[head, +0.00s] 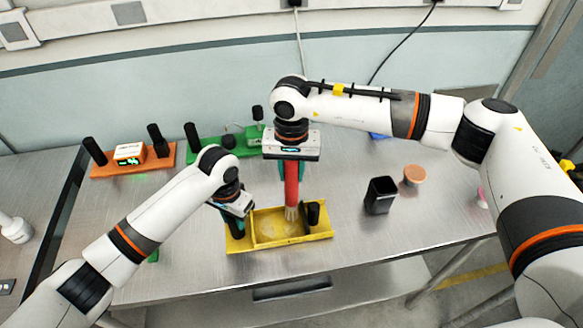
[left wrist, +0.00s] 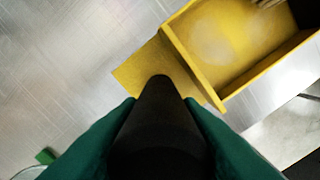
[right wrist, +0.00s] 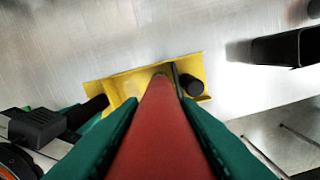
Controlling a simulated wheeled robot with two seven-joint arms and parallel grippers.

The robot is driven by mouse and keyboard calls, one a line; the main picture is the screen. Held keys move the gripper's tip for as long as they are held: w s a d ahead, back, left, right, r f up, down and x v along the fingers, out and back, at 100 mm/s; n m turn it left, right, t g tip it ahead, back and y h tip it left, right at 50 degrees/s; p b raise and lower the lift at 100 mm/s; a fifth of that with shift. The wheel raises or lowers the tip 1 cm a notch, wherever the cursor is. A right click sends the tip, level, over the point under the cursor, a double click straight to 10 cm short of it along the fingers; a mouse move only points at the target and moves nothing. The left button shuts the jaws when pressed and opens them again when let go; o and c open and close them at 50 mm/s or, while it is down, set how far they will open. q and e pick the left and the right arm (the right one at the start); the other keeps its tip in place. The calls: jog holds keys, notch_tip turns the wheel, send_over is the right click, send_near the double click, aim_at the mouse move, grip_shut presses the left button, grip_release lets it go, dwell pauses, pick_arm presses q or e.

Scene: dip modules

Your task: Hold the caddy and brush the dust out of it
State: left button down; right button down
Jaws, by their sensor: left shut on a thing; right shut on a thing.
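The yellow caddy (head: 278,243) stands near the front edge of the metal table, with a pale dusty patch on its floor (head: 275,228). It also shows in the left wrist view (left wrist: 190,65) and the right wrist view (right wrist: 125,85). My left gripper (head: 236,226) is shut on the black post (left wrist: 160,120) at the caddy's left end. My right gripper (head: 290,172) is shut on the red handle of the brush (head: 291,187), held upright. The brush's pale bristles (head: 291,213) are inside the caddy towards its right end; whether they touch the floor I cannot tell.
A black cup (head: 380,195) and a round pinkish-brown object (head: 413,175) stand right of the caddy. Behind are an orange rack (head: 160,162) with black posts and a green rack (head: 205,150).

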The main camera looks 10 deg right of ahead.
jog(key=shift+f, duration=0.65)
dwell(1.1)
jog(key=shift+a, duration=0.2)
jog(key=shift+a, duration=5.05)
jog(key=shift+s+d+r, duration=0.15)
jog(key=shift+d, duration=2.45)
jog(key=shift+s+d+r, duration=0.1)
jog(key=shift+d+r, duration=0.05)
jog(key=shift+d, duration=2.45)
jog(key=shift+s, duration=0.1)
jog(key=shift+s+f, duration=0.15)
jog(key=shift+s, duration=0.4)
